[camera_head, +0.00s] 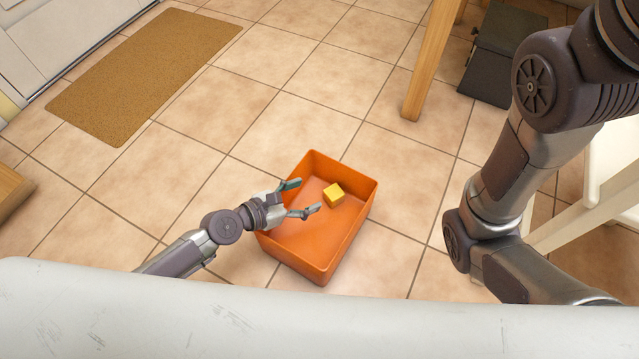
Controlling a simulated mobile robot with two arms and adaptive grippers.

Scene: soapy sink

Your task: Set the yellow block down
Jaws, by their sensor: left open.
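The yellow block (333,194) is a small cube inside an orange bin (366,184) on the tiled floor. It is in the bin's far part, near the right wall. My left gripper (306,197) comes in from the left over the bin. Its two fingers are spread apart and nothing is between them. The block is just beyond the fingertips, to their right, and looks apart from them. My right arm (495,190) shows at the right, but its gripper is out of the picture.
A brown mat (147,72) lies by the door at the upper left. A wooden leg (432,60) stands beyond the bin, with a dark box-like thing (500,55) near it. White furniture (610,175) is at the right. The floor around the bin is mostly clear.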

